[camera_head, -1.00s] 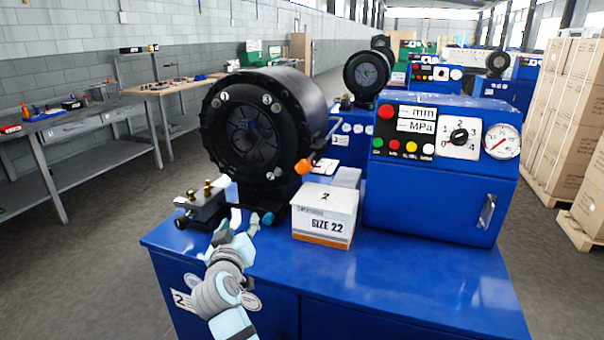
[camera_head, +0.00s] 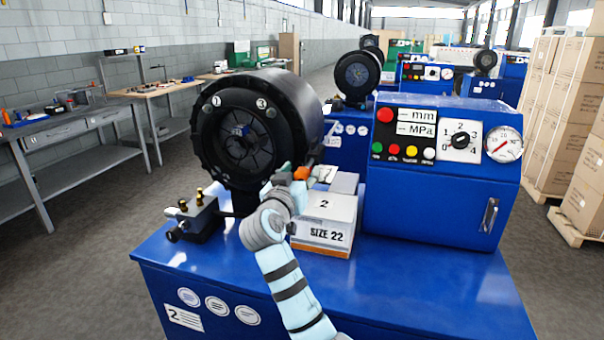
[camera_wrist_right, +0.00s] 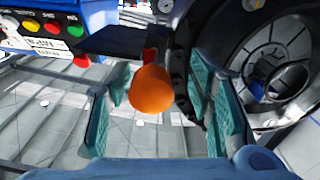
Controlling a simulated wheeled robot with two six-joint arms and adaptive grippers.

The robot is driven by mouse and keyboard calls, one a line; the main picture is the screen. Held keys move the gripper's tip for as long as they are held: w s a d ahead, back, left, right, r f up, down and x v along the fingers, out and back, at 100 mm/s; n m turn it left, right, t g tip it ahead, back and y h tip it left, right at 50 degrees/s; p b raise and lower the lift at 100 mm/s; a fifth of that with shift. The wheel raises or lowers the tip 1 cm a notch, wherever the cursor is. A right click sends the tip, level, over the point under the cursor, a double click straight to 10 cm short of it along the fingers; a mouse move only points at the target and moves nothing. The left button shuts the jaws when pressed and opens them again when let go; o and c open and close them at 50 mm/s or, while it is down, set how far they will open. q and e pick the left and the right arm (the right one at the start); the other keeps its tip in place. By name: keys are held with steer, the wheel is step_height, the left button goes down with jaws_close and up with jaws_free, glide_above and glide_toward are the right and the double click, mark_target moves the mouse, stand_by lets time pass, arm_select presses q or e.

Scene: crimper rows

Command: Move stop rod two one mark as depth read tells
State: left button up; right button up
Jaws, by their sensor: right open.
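The crimper's black round head (camera_head: 243,130) stands on the blue machine marked 2. The stop rod runs at the right side of the head and ends in an orange knob (camera_head: 301,173). My right gripper (camera_head: 290,178) is at the knob in the head view, partly hidden by its own wrist. In the right wrist view the orange knob (camera_wrist_right: 151,89) shows between the open fingers of the right gripper (camera_wrist_right: 165,105), with a visible gap on both sides. The rod's marks cannot be made out. My left gripper is not in view.
A white box marked SIZE 22 (camera_head: 325,222) stands just right of my right arm. A black block with brass pins (camera_head: 194,216) sits at the left of the blue top. The blue control cabinet (camera_head: 440,170) rises at the right. The front right of the top is clear.

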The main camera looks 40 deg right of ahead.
steer(key=shift+s+d, duration=0.15)
steer(key=shift+s, duration=0.1)
steer(key=shift+d, duration=0.1)
steer(key=shift+c, duration=1.2)
jaws_close()
steer(key=shift+w+d, duration=0.15)
steer(key=shift+d, duration=0.35)
steer(key=shift+w+d, duration=0.3)
steer(key=shift+w, duration=0.25)
steer(key=shift+s+d, duration=0.1)
steer(key=shift+c, duration=1)
jaws_free()
steer(key=o, duration=0.4)
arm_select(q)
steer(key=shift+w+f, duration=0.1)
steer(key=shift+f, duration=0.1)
arm_select(e)
steer(key=shift+o, duration=0.2)
